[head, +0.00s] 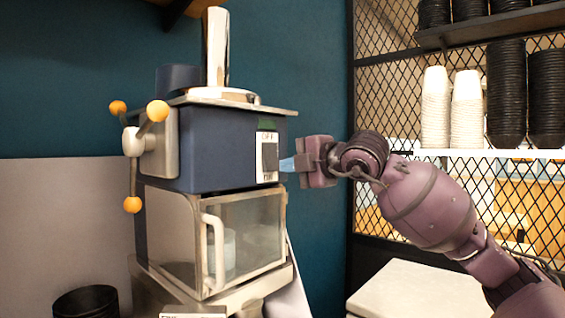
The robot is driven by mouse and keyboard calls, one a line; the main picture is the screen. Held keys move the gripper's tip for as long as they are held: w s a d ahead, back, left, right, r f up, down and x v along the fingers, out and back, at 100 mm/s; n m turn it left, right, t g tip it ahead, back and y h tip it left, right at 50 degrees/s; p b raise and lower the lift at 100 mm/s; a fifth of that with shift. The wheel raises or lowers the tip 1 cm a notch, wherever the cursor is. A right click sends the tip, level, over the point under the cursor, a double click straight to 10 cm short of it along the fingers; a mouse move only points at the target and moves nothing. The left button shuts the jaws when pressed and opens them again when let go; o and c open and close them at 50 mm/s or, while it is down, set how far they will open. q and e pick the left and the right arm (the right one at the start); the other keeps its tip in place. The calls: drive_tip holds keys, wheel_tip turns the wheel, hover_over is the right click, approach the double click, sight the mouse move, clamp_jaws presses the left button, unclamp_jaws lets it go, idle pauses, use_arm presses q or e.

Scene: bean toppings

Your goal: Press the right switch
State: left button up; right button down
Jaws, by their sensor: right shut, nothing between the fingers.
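A dark blue machine (215,150) with a metal chute on top stands left of centre. On its right front is a switch panel with a light plate and a dark rocker switch (270,157); letters like "OFF" show above the rocker. My right gripper (287,164) comes from the right, shut and empty, with its bluish fingertips at the right edge of the panel. I cannot tell whether the tips touch the switch. My left gripper is not in view.
A clear-walled box with a white handle (212,255) sits under the switch panel. A lever with orange knobs (157,111) is on the machine's left. Dark bowls (86,302) stand lower left. Shelves of stacked cups (467,108) and wire mesh are at right.

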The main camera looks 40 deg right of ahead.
sight(273, 167)
drive_tip(key=shift+w+a+p, duration=0.1)
drive_tip(key=shift+w+p, duration=0.2)
drive_tip(key=shift+w, duration=0.7)
drive_tip(key=shift+w+f, duration=0.15)
drive_tip(key=shift+w, duration=0.05)
drive_tip(key=b, duration=0.3)
drive_tip(key=shift+w+f+t, duration=0.25)
drive_tip(key=shift+w+t, duration=0.05)
drive_tip(key=shift+t, duration=0.1)
drive_tip(key=shift+r, duration=0.2)
drive_tip(key=shift+s+r, duration=0.1)
